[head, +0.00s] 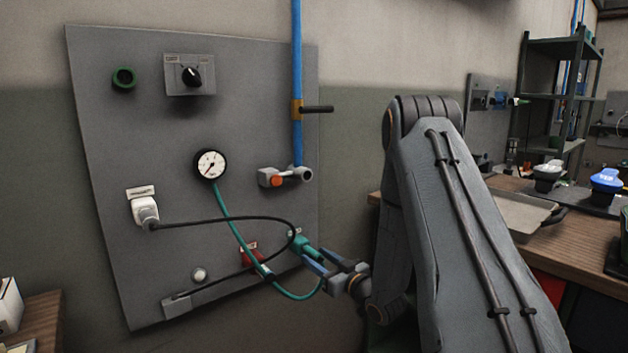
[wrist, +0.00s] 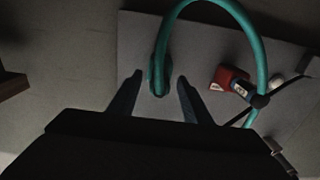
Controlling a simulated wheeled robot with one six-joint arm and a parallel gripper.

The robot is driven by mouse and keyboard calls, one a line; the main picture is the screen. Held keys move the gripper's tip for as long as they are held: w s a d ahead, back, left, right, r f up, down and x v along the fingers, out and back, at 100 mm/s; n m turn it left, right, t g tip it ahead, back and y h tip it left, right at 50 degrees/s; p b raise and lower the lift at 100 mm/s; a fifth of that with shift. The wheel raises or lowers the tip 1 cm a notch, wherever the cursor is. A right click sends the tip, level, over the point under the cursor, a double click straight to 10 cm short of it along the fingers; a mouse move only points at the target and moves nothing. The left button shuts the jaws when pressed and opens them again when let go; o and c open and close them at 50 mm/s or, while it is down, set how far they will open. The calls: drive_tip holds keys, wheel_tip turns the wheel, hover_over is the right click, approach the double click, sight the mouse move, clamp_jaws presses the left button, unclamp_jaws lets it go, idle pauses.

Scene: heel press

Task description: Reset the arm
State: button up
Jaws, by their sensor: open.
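My arm reaches in from the right in the head view. My gripper (head: 322,262) is near the lower right of the grey wall panel (head: 130,200), beside a green hose fitting (head: 301,244). In the wrist view my gripper (wrist: 158,95) has its two fingers spread apart, with the end of the green hose (wrist: 259,60) showing between and beyond them. I cannot tell whether a finger touches the fitting. The hose loops below the gripper and runs up to a round gauge (head: 209,164).
A red block (head: 250,252) also shows in the wrist view (wrist: 229,78). A black cable runs from a white plug (head: 145,211) across the panel. A blue pipe (head: 297,60) with a black-handled valve is above. A wooden bench (head: 590,222) stands right, and a table (head: 38,318) lower left.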

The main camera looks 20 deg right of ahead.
drive_tip(key=v, duration=0.5)
drive_tip(key=shift+w+a+r+g+h, duration=0.2)
drive_tip(key=shift+w+g+h, duration=0.1)
drive_tip(key=shift+g, duration=0.2)
drive_tip(key=shift+a+r+g+h+p, duration=0.15)
drive_tip(key=shift+g+h+p, duration=0.15)
drive_tip(key=shift+g+h, duration=0.2)
drive_tip(key=s+a+r+m+g+h+p, duration=0.1)
drive_tip(key=s+g, duration=0.4)
drive_tip(key=s, duration=0.6)
drive_tip(key=s+a+r+m+g+h+p, duration=0.1)
drive_tip(key=s+a+r+g, duration=0.3)
drive_tip(key=s, duration=0.7)
drive_tip(key=s+a+r+m+g+h+p, duration=0.1)
drive_tip(key=s+a+g, duration=0.4)
drive_tip(key=s, duration=0.6)
drive_tip(key=shift+s+a+r+m+g+h+p, duration=0.3)
drive_tip(key=shift+r+g+h+p, duration=0.25)
drive_tip(key=shift+r+p, duration=0.4)
drive_tip(key=shift+f, duration=0.15)
